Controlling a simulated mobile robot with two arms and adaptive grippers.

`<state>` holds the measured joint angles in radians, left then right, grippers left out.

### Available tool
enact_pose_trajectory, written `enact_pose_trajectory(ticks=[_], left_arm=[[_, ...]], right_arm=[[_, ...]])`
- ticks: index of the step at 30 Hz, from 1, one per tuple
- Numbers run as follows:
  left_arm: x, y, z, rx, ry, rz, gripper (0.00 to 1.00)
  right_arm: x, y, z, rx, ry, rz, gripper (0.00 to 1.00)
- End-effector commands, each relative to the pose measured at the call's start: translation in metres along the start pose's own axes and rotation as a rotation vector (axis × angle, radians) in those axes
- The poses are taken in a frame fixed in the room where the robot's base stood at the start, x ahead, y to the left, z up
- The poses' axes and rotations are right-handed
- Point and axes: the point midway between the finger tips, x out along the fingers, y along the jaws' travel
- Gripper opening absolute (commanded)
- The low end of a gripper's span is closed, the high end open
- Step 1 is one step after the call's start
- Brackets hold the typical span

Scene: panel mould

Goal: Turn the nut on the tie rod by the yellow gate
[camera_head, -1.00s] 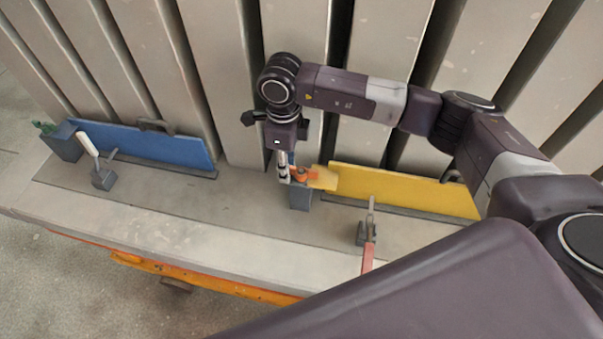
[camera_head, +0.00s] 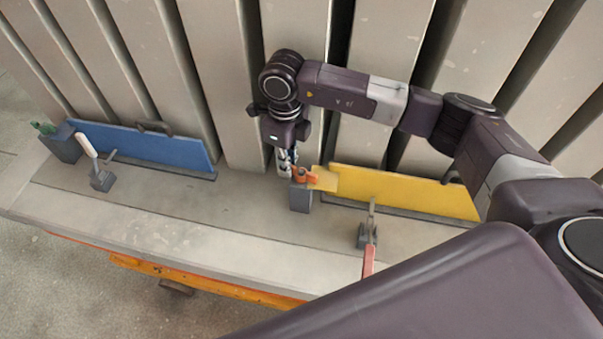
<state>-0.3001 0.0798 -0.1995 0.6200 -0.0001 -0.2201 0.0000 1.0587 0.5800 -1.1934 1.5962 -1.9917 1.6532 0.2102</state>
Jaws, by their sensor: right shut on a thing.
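The yellow gate (camera_head: 410,194) stands upright on the ledge at the right. A grey block (camera_head: 301,198) stands at its left end, with an orange nut (camera_head: 303,174) at its top. The tie rod itself is too small and covered to make out. My right gripper (camera_head: 287,172) comes down from above at the block, its fingers shut on the orange nut. The fingertips are small and partly hidden in this view. My left gripper is not in view.
A blue gate (camera_head: 150,148) with a dark block (camera_head: 63,145) stands at the left. A white-handled clamp (camera_head: 101,177) and a red-handled clamp (camera_head: 368,235) stand on the ledge (camera_head: 190,205). Tall grey panels (camera_head: 235,90) rise behind.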

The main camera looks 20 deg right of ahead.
Motion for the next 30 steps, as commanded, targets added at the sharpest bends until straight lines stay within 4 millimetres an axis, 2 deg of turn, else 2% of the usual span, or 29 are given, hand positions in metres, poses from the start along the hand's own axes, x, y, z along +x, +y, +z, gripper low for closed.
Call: enact_pose_trajectory(ticks=[10, 19, 30], left_arm=[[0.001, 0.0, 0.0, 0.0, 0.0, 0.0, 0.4], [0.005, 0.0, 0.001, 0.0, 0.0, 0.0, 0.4], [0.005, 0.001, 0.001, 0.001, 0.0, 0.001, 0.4]], right_arm=[[-0.001, -0.002, 0.0, 0.042, -0.001, -0.001, 0.0], [0.0, -0.012, -0.002, 0.313, -0.001, -0.001, 0.0], [-0.001, -0.014, -0.002, 0.37, -0.002, 0.002, 0.0]])
